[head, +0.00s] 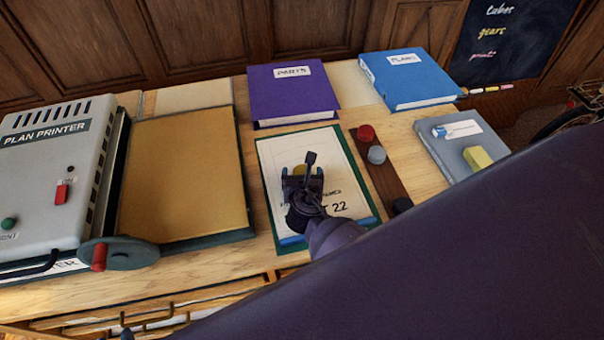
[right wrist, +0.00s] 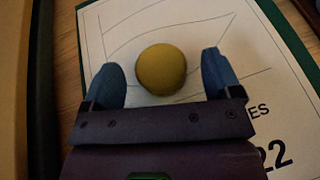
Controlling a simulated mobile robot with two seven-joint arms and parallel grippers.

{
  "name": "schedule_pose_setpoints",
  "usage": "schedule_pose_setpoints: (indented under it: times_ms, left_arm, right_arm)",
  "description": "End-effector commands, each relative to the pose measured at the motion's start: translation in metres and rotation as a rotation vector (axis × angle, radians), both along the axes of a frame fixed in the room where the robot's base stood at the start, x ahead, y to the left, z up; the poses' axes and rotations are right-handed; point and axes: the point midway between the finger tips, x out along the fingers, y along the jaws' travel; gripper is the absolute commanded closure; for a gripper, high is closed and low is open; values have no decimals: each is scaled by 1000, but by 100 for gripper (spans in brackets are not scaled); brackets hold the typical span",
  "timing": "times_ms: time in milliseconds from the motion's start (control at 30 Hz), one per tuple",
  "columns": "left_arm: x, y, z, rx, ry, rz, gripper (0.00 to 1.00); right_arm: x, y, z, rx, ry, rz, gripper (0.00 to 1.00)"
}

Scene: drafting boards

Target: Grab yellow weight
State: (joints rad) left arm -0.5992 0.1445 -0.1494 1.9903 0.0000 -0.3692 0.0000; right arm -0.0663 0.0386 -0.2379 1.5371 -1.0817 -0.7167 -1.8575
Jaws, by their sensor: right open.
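The yellow weight (right wrist: 161,69) is a round knob-like piece on the white drawing sheet (right wrist: 205,25). In the head view the weight (head: 300,170) shows only in part behind my right gripper (head: 301,180). In the right wrist view my right gripper (right wrist: 163,80) is open, with one blue finger on each side of the weight and a gap to each. I cannot tell how high the fingers are above the sheet.
A dark wooden strip (head: 385,185) beside the sheet holds a red (head: 365,133) and a grey weight (head: 376,155). The plan printer (head: 45,165) and a tan board (head: 185,175) stand left. Purple (head: 292,95) and blue binders (head: 410,78) lie behind. My arm covers the lower right.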

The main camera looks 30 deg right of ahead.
Motion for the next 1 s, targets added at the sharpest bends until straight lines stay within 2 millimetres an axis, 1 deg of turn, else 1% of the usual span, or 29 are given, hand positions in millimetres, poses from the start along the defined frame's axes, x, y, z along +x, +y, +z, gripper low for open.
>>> schedule_pose_setpoints:
  times_ms: [33, 133, 400, 467, 600, 867, 1000]
  left_arm:
    - [1, -1, -2, -1, -1, 0, 57]
    - [1, -1, -3, -2, -2, 0, 57]
    - [1, -1, -2, -3, -3, 0, 57]
    - [1, -1, -2, -3, -3, 0, 57]
    - [0, -1, -3, -3, 0, 1, 57]
    - [-4, -1, -5, -3, 8, 3, 57]
    - [-4, -1, -5, -3, 9, 3, 57]
  right_arm:
    - [6, -2, -3, 0, -1, 0, 16]
    - [11, -6, -6, 0, 0, -1, 16]
    - [13, -7, -6, 0, 0, 0, 16]
    - [13, -7, -6, 0, 0, 0, 24]
    - [13, -7, -6, 0, 0, 0, 45]
    - [13, -7, -6, 0, 0, 0, 85]
    - [14, -7, -5, -1, -2, 1, 86]
